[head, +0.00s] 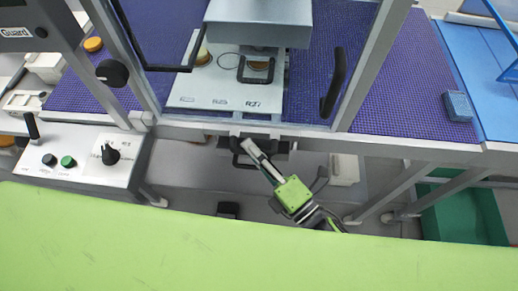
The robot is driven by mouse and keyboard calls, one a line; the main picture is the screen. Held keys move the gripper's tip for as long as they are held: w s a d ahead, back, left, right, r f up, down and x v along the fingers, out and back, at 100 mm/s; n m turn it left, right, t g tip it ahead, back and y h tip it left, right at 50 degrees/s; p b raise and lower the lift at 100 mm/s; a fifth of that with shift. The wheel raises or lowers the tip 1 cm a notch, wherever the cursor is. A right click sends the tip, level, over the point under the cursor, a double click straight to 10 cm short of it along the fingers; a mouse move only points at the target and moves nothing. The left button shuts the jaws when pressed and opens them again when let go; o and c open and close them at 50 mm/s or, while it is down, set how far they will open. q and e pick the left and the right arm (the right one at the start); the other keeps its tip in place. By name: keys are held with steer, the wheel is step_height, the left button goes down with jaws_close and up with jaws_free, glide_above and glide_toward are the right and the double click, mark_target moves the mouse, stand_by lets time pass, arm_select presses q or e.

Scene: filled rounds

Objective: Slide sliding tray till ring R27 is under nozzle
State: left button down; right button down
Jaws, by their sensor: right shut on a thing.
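The pale sliding tray (220,88) lies inside the guarded station. It has a row of round places, with small labels along its front edge; the rightmost seems to read R27 (252,104). The grey press head (258,22) hangs over the tray's right part and hides its back; the nozzle itself is not clear to see. A dark frame stands around the rightmost round place, so I cannot tell its exact alignment. My right gripper (248,148) is shut on the black handle (272,147) below the station's front edge. My left gripper is not in view.
A control box (85,155) with knobs and a green button is at the left. A clear guard with grey posts and a black handle (333,82) encloses the station. A green bin (465,212) stands lower right.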

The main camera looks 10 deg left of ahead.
steer(key=shift+a, duration=0.1)
steer(key=c, duration=2)
jaws_free()
steer(key=shift+a, duration=0.1)
steer(key=shift+c, duration=0.2)
steer(key=shift+a, duration=0.1)
steer(key=v, duration=1.2)
steer(key=shift+f, duration=0.15)
